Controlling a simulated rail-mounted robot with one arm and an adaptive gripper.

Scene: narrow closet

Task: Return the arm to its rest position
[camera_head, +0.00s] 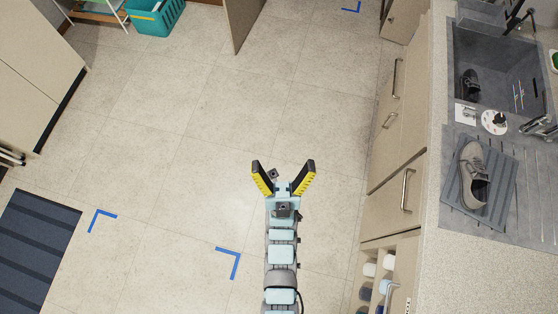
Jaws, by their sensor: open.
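My gripper (283,178) is in the lower middle of the head view, at the end of my arm. Its two black and yellow fingers are spread wide apart, with nothing between them. It is over the bare tiled floor (215,135). My arm reaches straight up the picture from the bottom edge. The gripper is apart from the counter and its drawers on the right.
A counter (490,255) on the right has a sink (505,60) holding a dark shoe (471,83); a grey shoe (475,175) lies on a ribbed mat (507,195). A cabinet (35,70) and dark striped mat (35,245) are left. A teal basket (154,17) is at the back.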

